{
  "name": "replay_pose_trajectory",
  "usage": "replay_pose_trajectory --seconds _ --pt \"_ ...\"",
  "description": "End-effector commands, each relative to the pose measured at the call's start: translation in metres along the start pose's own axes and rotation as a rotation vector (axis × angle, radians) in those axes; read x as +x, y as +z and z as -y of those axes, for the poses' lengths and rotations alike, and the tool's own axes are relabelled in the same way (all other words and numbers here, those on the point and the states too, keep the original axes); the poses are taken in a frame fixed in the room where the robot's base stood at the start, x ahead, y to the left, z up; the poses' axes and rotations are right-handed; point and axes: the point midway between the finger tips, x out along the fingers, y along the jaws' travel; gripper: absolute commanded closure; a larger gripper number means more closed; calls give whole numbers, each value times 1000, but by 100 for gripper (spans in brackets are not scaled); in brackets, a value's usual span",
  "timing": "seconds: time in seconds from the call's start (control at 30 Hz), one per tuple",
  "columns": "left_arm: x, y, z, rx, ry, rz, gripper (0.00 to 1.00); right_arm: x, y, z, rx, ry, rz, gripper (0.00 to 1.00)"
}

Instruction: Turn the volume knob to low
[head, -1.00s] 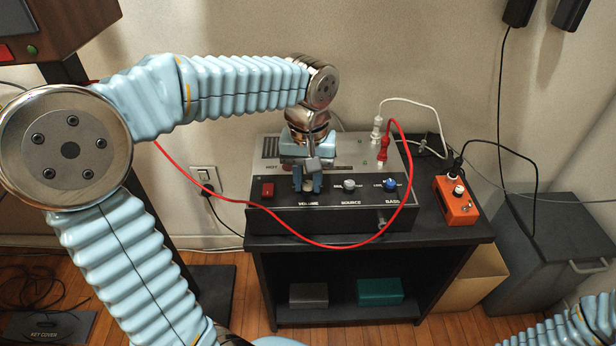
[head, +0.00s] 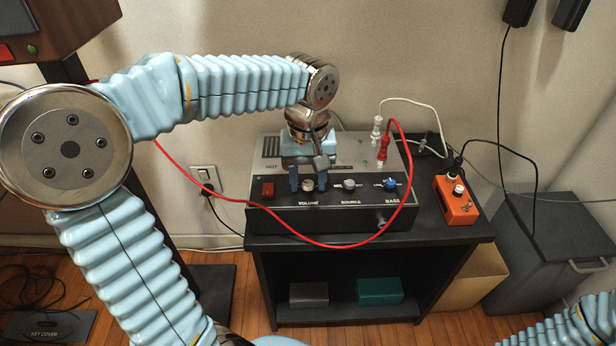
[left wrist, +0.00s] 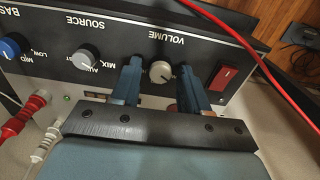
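The volume knob (head: 307,185) is a small pale knob above the VOLUME label on the amplifier's dark front panel (head: 350,219). It also shows in the left wrist view (left wrist: 160,72), where the picture is turned and VOLUME reads upside down. My left gripper (head: 307,187) is open, with its blue fingers on either side of the knob. In the left wrist view, gaps show between the knob and both fingers (left wrist: 163,74). Its setting is too small to read, and any scale beside it is hidden. My right gripper is out of view.
The source knob (head: 349,185) and blue bass knob (head: 390,184) lie to the right, a red switch (head: 268,190) to the left. A red cable (head: 335,246) loops across the panel's front. An orange box (head: 456,200) stands on the cabinet's right.

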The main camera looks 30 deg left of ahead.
Motion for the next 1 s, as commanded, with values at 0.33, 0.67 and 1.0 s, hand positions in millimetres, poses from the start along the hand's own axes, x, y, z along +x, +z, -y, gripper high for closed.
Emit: replay_pose_trajectory --seconds 0.33,0.67,1.0 --pt "-1 0 0 1 -1 1 48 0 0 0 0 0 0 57" --pt "-62 0 0 1 3 -3 48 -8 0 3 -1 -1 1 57" --pt "-128 0 0 1 0 0 48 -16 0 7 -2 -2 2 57"
